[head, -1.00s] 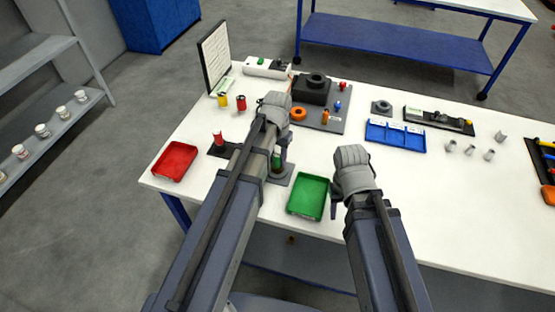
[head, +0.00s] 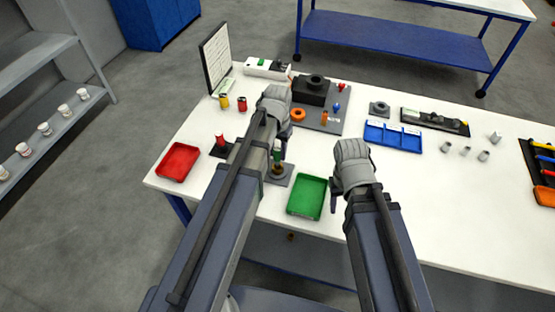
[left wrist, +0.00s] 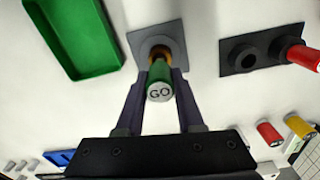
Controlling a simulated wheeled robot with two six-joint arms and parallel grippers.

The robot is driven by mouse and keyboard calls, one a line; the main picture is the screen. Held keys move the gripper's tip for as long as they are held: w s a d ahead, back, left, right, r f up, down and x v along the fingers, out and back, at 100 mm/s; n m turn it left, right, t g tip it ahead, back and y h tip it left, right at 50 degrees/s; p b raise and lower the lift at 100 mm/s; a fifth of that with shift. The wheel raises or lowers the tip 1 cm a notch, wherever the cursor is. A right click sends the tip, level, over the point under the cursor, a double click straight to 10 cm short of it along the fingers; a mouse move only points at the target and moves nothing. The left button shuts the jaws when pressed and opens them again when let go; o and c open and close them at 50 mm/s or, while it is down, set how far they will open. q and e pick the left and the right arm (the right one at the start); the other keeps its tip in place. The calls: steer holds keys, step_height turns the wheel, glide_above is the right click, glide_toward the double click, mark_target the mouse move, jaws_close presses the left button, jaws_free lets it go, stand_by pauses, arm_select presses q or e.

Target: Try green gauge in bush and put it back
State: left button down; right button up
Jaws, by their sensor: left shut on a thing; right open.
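My left gripper (head: 279,150) is shut on the green gauge (left wrist: 160,84), whose end is marked GO. The gauge is upright over the brass-coloured bush (left wrist: 160,53), on a square grey plate (left wrist: 143,40). In the head view the green gauge (head: 277,153) shows just above the bush (head: 278,170). I cannot tell whether its lower end is inside the bush. A dark gauge stand (left wrist: 233,67) has one empty hole and one hole with a red gauge (left wrist: 298,54). My right gripper (head: 334,201) is open and empty above the table.
A green tray (head: 307,197) lies right of the grey plate, and a red tray (head: 177,162) lies left of the stand. Yellow and red cylinders (head: 241,103) stand behind. A blue divided tray (head: 393,136) is at the right. The table between is clear.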

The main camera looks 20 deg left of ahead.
arm_select(q)
steer(key=shift+r+p, duration=1.65)
steer(key=shift+r, duration=0.15)
arm_select(e)
step_height(320, 180, up, 4)
steer(key=shift+f, duration=0.15)
